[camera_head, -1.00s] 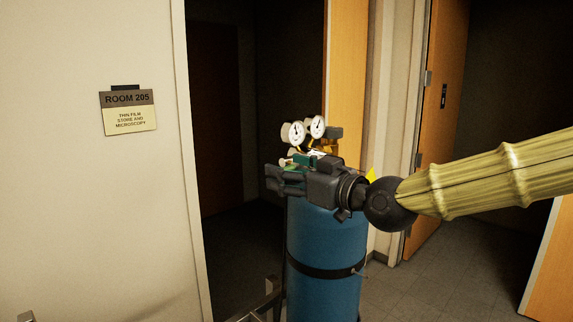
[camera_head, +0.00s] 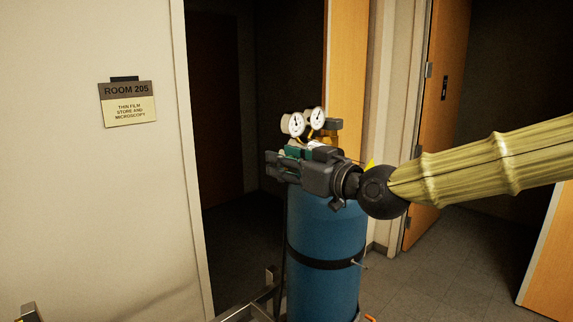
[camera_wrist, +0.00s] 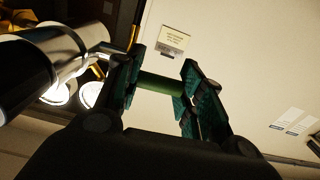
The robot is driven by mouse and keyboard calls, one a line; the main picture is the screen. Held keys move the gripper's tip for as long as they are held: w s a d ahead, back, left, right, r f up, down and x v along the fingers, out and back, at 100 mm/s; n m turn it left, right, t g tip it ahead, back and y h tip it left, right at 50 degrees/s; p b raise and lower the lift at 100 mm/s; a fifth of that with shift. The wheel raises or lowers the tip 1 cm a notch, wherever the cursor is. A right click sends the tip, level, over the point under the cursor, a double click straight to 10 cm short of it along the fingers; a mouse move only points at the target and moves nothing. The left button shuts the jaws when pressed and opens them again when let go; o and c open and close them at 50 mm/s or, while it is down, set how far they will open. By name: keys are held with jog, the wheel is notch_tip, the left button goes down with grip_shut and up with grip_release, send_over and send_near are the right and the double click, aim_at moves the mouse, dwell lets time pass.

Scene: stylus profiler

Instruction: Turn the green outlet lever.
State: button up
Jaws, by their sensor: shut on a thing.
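The green outlet lever (camera_wrist: 160,83) is a short green bar between my two finger pads in the wrist view. My gripper (camera_wrist: 162,88) is shut on it, with one teal-padded finger at each end. In the head view my gripper (camera_head: 284,166) is at the top front of the blue gas cylinder (camera_head: 326,235), just below the gauges. There the gripper body hides most or all of the lever, so its angle cannot be told from that side.
Two round white gauges (camera_head: 305,122) and brass fittings sit just behind my gripper. A black strap (camera_head: 322,260) rings the cylinder. A metal rail (camera_head: 262,297) stands at lower left. A wall with a room sign (camera_head: 128,103) is at left; a dark doorway lies behind.

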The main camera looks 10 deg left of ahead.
jog(key=shift+r+m, duration=0.15)
jog(key=shift+m, duration=0.35)
jog(key=o, duration=1)
jog(key=shift+o, duration=0.2)
jog(key=shift+d, duration=0.1)
jog(key=v, duration=1.2)
